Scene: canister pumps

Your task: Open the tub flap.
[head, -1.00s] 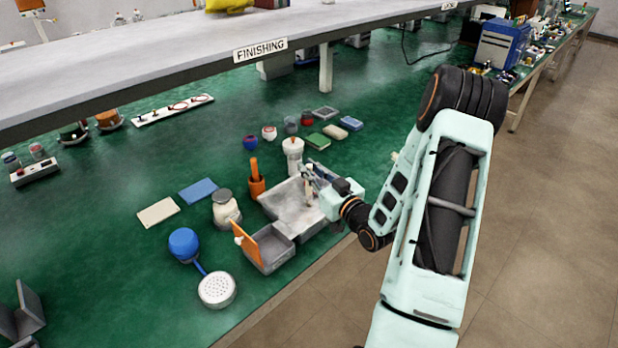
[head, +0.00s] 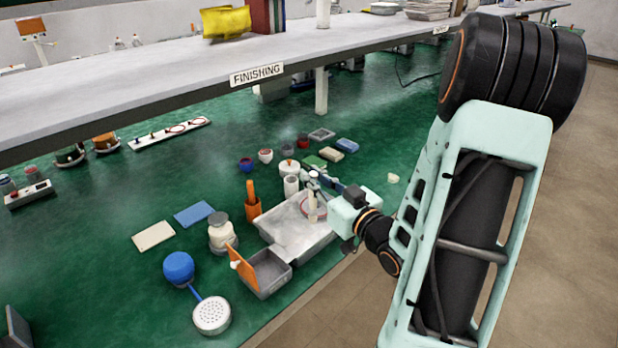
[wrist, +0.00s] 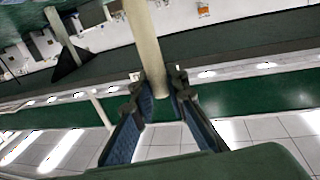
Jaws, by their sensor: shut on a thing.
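The small grey tub (head: 268,276) stands at the bench's front edge, left of the larger grey tray. Its orange flap (head: 243,268) stands raised and tilted along the tub's left side, with a pale knob on it, and the tub's inside shows. My gripper (head: 315,187) is over the larger tray, to the right of and behind the tub, apart from the flap. It is shut on a cream rod (head: 312,208), which also shows between my gripper's blue fingers in the wrist view (wrist: 147,50). The tub and flap cannot be made out in the wrist view.
The larger grey tray (head: 292,240) adjoins the tub. A blue ball and white perforated head (head: 211,315) lie at left. A raised shelf (head: 150,85) overhangs the back.

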